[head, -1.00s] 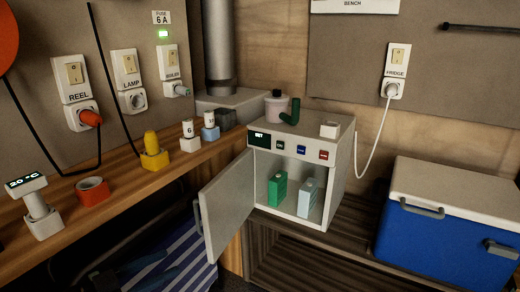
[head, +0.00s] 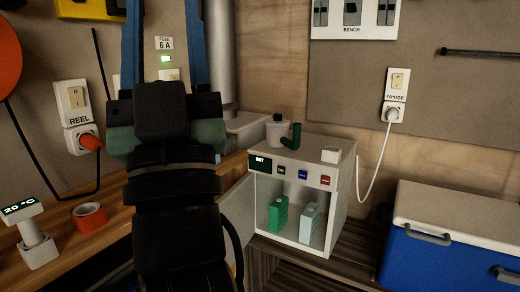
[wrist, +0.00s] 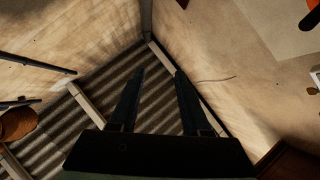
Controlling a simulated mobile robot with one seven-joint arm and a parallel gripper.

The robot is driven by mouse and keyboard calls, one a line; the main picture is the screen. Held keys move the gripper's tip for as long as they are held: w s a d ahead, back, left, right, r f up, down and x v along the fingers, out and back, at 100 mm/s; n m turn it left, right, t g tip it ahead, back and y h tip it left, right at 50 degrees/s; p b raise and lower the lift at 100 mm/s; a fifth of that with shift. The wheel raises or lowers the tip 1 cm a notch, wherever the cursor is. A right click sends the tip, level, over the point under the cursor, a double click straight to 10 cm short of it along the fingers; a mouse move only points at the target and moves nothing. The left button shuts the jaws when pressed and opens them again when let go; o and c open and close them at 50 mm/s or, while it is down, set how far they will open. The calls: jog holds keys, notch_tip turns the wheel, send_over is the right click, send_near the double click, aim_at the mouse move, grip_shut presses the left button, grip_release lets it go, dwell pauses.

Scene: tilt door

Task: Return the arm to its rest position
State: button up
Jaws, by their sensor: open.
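My gripper (head: 163,20) is raised in the left half of the head view, pointing up, with its two blue fingers spread and nothing between them. The fingers reach the top edge of that view. The wrist view also shows the gripper (wrist: 160,72), with two dark fingers apart and empty, in front of a dark striped surface (wrist: 105,75) between pale wooden panels. My arm stands upright in front of the wooden counter and hides part of it, several items on it and part of the fridge door.
The small fridge (head: 338,170) stands open, its door (head: 237,215) swung left beside my arm. Green (head: 278,214) and pale (head: 309,221) cartons stand inside. A blue cooler (head: 430,258) is at right. A temperature display (head: 22,209) and orange tape roll (head: 89,216) sit on the counter.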

jog(key=s+d+m+h, duration=0.3)
jog(key=s+d+h, duration=0.3)
jog(key=d+h, duration=0.15)
notch_tip(320, 180, up, 38)
jog(key=p, duration=3.7)
jog(key=shift+d+f+m+g+p, duration=0.2)
jog(key=shift+d+m+g+p, duration=0.1)
jog(key=shift+d+m+p, duration=0.1)
jog(key=shift+o, duration=0.2)
jog(key=shift+h, duration=0.25)
